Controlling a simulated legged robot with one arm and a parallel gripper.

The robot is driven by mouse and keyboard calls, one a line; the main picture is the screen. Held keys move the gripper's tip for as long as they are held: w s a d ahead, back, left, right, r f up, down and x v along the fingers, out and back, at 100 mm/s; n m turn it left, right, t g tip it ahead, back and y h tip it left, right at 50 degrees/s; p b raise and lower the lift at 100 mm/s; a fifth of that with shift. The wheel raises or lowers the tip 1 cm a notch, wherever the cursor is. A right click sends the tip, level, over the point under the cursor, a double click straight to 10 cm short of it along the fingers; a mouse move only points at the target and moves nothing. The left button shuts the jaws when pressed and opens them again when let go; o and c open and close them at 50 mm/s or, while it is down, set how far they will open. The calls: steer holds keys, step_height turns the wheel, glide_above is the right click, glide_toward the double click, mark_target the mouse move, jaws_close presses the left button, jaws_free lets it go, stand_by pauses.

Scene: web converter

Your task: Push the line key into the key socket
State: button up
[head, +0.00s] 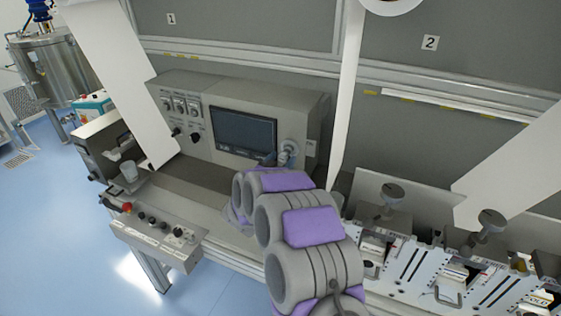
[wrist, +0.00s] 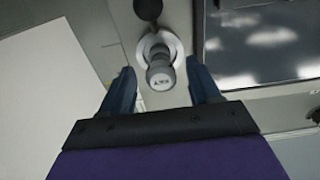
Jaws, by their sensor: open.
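The line key (wrist: 160,76) is a grey round-headed piece in the wrist view, standing out from the pale ring of the key socket (wrist: 152,42) on the panel. It also shows in the head view as a pale knob (head: 286,149) to the right of the dark screen. How deep the key sits in the socket I cannot tell. My gripper (wrist: 163,85) is open, its two blue fingers on either side of the key head, with visible gaps. In the head view my arm hides most of the gripper (head: 268,160).
A dark screen (head: 243,132) is beside the socket on the grey control panel (head: 190,85). A dark round knob (wrist: 148,8) is close to the socket. White web sheets (head: 115,75) hang on both sides. Clamp stations (head: 390,225) stand at right. A button box (head: 160,230) is at lower left.

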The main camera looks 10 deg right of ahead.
steer(key=p+v, duration=0.1)
steer(key=v, duration=1.6)
steer(key=shift+a, duration=0.15)
